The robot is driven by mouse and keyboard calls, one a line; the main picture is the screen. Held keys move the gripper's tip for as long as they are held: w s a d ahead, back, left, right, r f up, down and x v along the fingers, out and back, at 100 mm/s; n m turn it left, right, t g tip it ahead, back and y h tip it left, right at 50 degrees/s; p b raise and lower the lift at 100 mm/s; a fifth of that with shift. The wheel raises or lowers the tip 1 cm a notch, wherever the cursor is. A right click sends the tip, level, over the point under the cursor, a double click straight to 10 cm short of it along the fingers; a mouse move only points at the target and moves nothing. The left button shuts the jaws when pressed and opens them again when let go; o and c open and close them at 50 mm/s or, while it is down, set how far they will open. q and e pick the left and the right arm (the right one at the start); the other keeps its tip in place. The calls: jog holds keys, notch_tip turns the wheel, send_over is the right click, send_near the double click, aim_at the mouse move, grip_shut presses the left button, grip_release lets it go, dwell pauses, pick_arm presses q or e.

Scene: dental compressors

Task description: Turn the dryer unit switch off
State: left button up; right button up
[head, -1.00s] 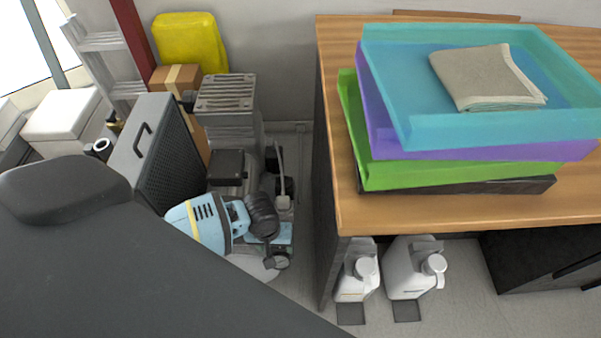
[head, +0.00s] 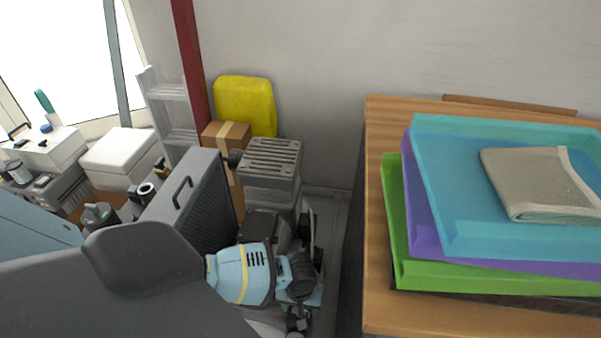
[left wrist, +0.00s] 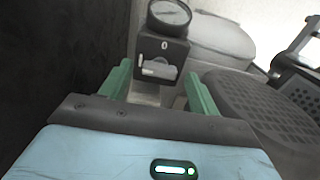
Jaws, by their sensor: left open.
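A dark switch box (left wrist: 162,50) marked "0" shows in the left wrist view, with a pale switch piece (left wrist: 158,69) on its face. A round gauge (left wrist: 170,12) sits just above it. My left gripper (left wrist: 158,76) is open and empty, its green fingers pointing at the box, one to each side of the switch in the picture. I cannot tell whether they touch it. In the head view my light blue left wrist (head: 243,272) is low beside the grey compressor unit (head: 270,160); the switch cannot be made out there. My right gripper is not in view.
A dark mesh-sided cabinet (head: 185,195) stands left of the compressor unit. A wooden desk (head: 378,200) with stacked trays (head: 440,220) stands to the right, with a narrow floor gap between. A yellow container (head: 245,105) rests on a cardboard box (head: 226,133) by the wall.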

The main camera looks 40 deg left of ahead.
pick_arm(q)
jog(key=shift+f, duration=0.4)
jog(key=shift+c, duration=0.3)
jog(key=c, duration=0.9)
